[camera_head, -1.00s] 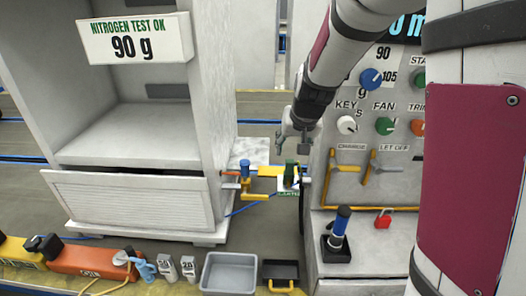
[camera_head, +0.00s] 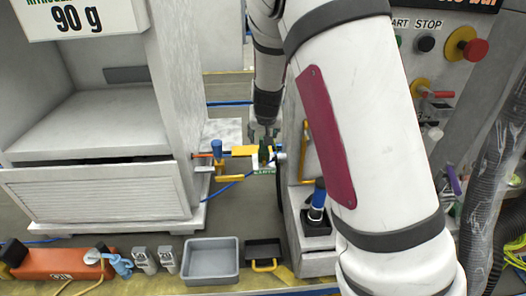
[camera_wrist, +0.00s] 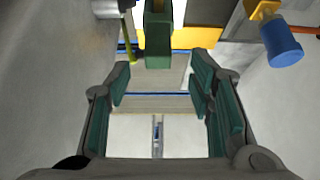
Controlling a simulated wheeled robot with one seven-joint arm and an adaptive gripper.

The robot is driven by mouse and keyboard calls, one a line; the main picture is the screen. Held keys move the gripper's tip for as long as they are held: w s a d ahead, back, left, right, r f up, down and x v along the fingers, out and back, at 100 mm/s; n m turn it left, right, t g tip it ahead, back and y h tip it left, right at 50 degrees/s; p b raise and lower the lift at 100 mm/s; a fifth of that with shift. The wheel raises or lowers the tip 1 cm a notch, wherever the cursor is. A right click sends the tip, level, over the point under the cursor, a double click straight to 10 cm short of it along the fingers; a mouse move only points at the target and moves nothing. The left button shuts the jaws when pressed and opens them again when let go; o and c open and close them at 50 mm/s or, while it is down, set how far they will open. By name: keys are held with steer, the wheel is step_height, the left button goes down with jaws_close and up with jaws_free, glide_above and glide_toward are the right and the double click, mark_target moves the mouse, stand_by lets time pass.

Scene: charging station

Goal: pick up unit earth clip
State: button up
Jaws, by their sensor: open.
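The unit earth clip (camera_head: 264,155) appears to be the dark green piece at the yellow bar between the white cabinet and the control panel. A small green-lettered label (camera_head: 264,171) sits just below it. In the wrist view the green clip (camera_wrist: 158,42) stands upright at top centre, in line with the gap between the fingers. My gripper (camera_head: 264,136) is just above the clip. In the wrist view my gripper (camera_wrist: 160,78) is open, its green-padded fingers wide apart with nothing between them. The clip's far side is hidden.
A blue-topped yellow clamp (camera_head: 217,150) stands left of the clip, with its blue knob (camera_wrist: 284,45) at upper right in the wrist view. The white cabinet (camera_head: 165,110) is close on the left. A black holder with a blue-topped tool (camera_head: 317,222) is at lower right.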

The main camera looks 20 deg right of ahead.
mark_target(264, 150)
steer(key=b+x, duration=0.1)
steer(key=x, duration=0.4)
steer(key=shift+w+d, duration=0.1)
steer(key=shift+d, duration=0.1)
jaws_close()
